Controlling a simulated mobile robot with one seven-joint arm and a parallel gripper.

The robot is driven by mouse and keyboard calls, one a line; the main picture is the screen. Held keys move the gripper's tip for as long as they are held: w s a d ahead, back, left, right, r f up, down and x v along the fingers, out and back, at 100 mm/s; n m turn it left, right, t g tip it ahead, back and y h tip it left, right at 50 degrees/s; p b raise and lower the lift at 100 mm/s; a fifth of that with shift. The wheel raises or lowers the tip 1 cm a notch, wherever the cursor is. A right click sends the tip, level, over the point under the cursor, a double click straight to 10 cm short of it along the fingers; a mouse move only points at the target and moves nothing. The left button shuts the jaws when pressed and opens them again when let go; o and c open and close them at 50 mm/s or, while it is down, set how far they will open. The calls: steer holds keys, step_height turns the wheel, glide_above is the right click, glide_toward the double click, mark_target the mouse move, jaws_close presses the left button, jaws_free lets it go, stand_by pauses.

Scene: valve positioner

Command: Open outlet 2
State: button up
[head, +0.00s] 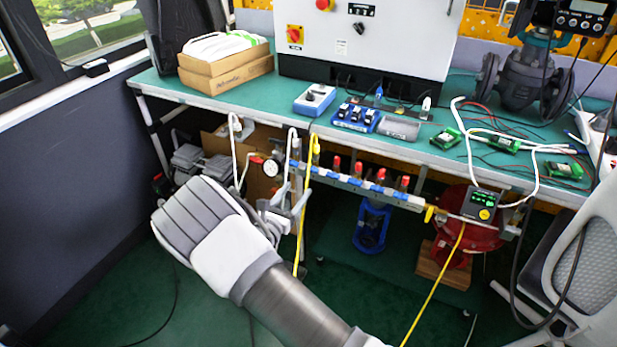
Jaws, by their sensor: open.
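A manifold rail (345,182) with blue sections runs along below the front edge of the bench. Several small red-topped valves (358,168) stand along it. No outlet numbers are legible, so I cannot tell which valve is outlet 2. A round pressure gauge (270,168) is at the rail's left end. My gripper (284,203) is open, in front of the left end of the rail and below the gauge. My own wrist partly hides it, and I see nothing held in it. I cannot tell whether it touches the hoses beside it.
Yellow (302,215) and white (236,150) hoses hang near my gripper. A green-screened meter (481,205) sits at the rail's right end. The green bench (230,103) holds a white control box (375,40). A grey chair (592,235) stands at right. Floor at lower left is mostly clear.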

mark_target(311, 171)
steer(key=b+x, duration=0.1)
steer(key=x, duration=0.7)
steer(key=shift+w+d+b, duration=0.15)
steer(key=shift+w+b, duration=0.15)
steer(key=shift+b, duration=0.05)
jaws_close()
steer(key=shift+f, duration=0.1)
